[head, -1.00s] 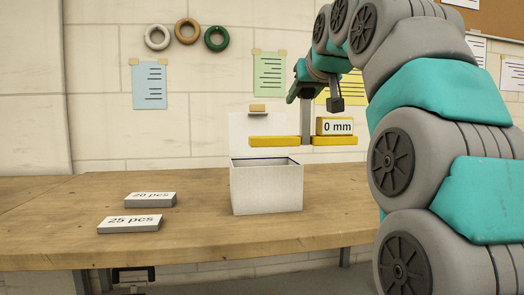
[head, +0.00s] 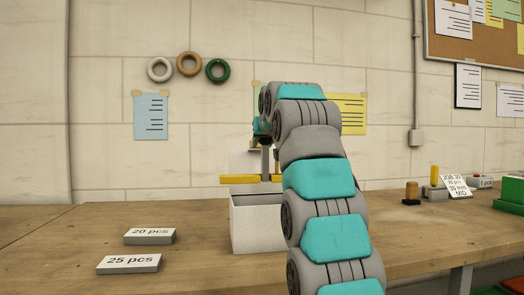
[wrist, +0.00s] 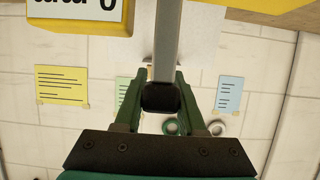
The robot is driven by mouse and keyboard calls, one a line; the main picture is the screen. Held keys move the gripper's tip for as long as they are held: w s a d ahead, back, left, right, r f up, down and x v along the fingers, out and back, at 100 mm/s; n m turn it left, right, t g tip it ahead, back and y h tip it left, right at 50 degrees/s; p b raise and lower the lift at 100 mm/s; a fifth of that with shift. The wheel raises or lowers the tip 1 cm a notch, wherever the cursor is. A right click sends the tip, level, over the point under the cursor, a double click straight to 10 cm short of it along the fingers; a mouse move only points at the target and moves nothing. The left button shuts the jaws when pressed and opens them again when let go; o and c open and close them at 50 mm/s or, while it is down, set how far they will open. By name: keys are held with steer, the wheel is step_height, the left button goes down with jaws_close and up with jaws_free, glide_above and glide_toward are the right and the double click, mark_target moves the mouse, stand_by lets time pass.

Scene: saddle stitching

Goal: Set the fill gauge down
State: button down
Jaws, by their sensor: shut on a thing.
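The fill gauge has a grey post (head: 265,162) and a yellow crossbar (head: 238,179). My gripper (head: 263,138) is shut on the post, and my arm hides part of the gauge. In the wrist view, the green fingers of my gripper (wrist: 160,92) stand either side of the grey post (wrist: 168,40), with its black end between them. The yellow display block (wrist: 75,14) shows at the top left there. In the head view the crossbar appears just above the rim of the open white box (head: 257,225); I cannot tell whether they touch.
Two labelled blocks, 20 pcs (head: 150,237) and 25 pcs (head: 129,265), lie left of the box on the wooden bench (head: 60,240). A job card (head: 456,186), small blocks and a green tray (head: 510,194) are at the right. Bench left of the labels is clear.

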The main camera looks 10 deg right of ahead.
mark_target(262, 158)
steer(key=shift+w+a, duration=0.1)
steer(key=shift+w, duration=0.15)
steer(key=shift+s+f+b, duration=0.1)
steer(key=shift+f+b, duration=0.35)
steer(key=shift+f, duration=1.3)
steer(key=shift+f+b, duration=0.5)
steer(key=shift+b, duration=0.05)
steer(key=c, duration=0.5)
jaws_free()
